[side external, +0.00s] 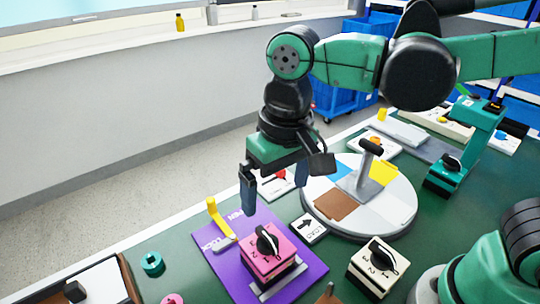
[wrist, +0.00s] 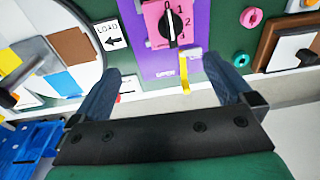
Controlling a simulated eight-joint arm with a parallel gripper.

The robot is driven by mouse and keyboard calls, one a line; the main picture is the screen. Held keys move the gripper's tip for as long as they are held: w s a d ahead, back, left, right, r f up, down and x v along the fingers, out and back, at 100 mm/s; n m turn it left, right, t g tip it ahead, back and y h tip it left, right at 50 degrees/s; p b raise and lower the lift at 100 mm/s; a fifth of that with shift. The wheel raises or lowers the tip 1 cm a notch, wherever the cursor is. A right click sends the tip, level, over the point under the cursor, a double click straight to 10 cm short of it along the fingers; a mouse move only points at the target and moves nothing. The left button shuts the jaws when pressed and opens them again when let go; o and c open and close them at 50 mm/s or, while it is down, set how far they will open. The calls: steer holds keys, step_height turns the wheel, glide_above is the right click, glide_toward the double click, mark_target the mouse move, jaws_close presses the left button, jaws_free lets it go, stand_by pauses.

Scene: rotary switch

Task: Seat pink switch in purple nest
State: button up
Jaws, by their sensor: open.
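The pink switch (side external: 270,262), a block with a black knob and number marks, stands upright on the purple nest plate (side external: 215,262). It also shows at the top of the wrist view (wrist: 153,22), on the purple plate (wrist: 196,40). A grey metal strip lies along the switch's front side; I cannot tell whether the switch sits fully down. A yellow lever (side external: 215,215) stands up at the plate's back left edge. My gripper (side external: 275,192) is open and empty, above and behind the switch. Its fingers (wrist: 163,85) are wide apart and touch nothing.
A round turntable (side external: 320,212) with coloured sectors and a grey handle stands to the right. A LOAD arrow tile (side external: 308,229) lies between it and the plate. A white switch (side external: 378,266) stands at front right. A teal ring (side external: 152,263) and a wooden tray (side external: 128,275) are at left.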

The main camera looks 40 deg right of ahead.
steer(key=d+f+t, duration=0.1)
steer(key=d+t, duration=0.5)
steer(key=d, duration=0.7)
steer(key=shift+w+d, duration=0.3)
